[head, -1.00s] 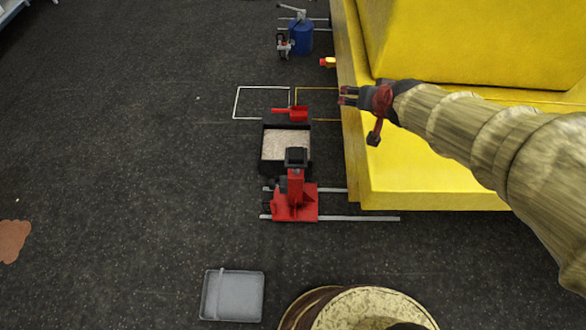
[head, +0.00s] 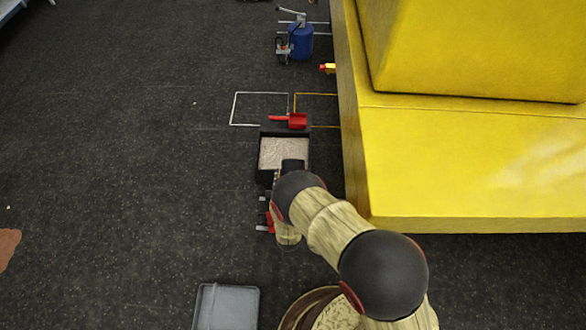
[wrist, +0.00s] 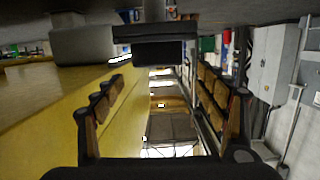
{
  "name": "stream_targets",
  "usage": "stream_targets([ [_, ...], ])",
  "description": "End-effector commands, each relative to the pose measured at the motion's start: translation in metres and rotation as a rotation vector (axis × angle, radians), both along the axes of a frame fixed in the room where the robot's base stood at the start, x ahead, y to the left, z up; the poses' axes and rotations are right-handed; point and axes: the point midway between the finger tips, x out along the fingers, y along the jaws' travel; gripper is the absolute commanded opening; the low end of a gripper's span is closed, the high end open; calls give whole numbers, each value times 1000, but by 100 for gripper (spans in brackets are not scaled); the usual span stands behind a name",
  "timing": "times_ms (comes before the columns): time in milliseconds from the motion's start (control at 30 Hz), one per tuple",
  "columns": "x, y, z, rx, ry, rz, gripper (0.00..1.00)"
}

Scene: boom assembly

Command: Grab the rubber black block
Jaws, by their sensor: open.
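A black block (head: 293,165) stands just beyond my arm's dark joint in the head view, at the near edge of a box of pale grains. Its lower part and most of the red stand (head: 270,222) under it are hidden by my arm. In the wrist view a dark block-like shape (wrist: 157,53), probably this block, is at the upper middle. My gripper (wrist: 163,85) is open, with its two padded fingers wide apart and nothing between them. The dark shape appears ahead, beyond the fingertips. My fingers are hidden in the head view.
The grain box (head: 284,152) has a red scoop (head: 290,121) at its far edge. A large yellow structure (head: 450,150) rises on the right. A blue tank (head: 301,41) is at the back, and a grey tray (head: 227,307) is in front.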

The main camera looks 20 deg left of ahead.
Motion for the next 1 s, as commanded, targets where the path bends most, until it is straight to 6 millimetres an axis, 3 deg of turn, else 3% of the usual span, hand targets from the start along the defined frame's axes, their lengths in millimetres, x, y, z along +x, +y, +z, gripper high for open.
stream_targets([
  [167,-10,-4,-12,-8,-35,5,73],
  [567,25,3,-19,-8,-36,3,73],
  [800,56,10,-25,-9,-35,4,73],
  [1000,61,12,-24,-11,-33,6,73],
])
